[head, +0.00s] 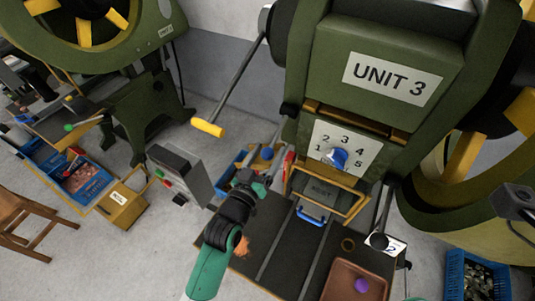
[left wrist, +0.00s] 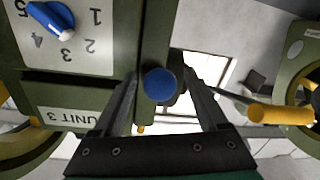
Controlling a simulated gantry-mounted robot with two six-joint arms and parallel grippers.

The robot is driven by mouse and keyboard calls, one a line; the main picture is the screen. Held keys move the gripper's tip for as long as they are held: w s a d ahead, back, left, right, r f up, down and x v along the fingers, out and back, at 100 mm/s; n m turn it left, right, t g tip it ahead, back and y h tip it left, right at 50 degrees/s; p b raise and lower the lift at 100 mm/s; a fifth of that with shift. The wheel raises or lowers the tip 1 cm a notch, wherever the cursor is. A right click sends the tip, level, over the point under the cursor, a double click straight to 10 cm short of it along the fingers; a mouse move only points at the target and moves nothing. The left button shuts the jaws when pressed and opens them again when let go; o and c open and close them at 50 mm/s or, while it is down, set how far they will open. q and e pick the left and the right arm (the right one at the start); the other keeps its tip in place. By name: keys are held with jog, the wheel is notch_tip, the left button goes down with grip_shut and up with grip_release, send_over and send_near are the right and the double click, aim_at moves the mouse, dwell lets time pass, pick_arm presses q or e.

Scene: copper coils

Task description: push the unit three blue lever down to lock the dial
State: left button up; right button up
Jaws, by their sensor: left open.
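Unit 3 is a green press with a white dial plate (head: 357,147) numbered 1 to 5 and a blue dial knob (head: 338,158). The knob also shows upside down at the upper left of the left wrist view (left wrist: 50,18). A round blue lever end (left wrist: 158,84) shows between my left fingers in that view; whether they touch it I cannot tell. My left gripper (left wrist: 162,76) is open. My right gripper is not in view.
A long rod with a yellow handle (head: 208,127) hangs left of the press. A grey control box (head: 181,174) stands left of my arm. A blue-handled piece (head: 312,216) sits below the dial. A brown tray (head: 352,281) with a purple object lies at the front.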

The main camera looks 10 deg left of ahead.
pick_arm(q)
jog(key=shift+c, duration=0.3)
grip_shut()
dwell(1.2)
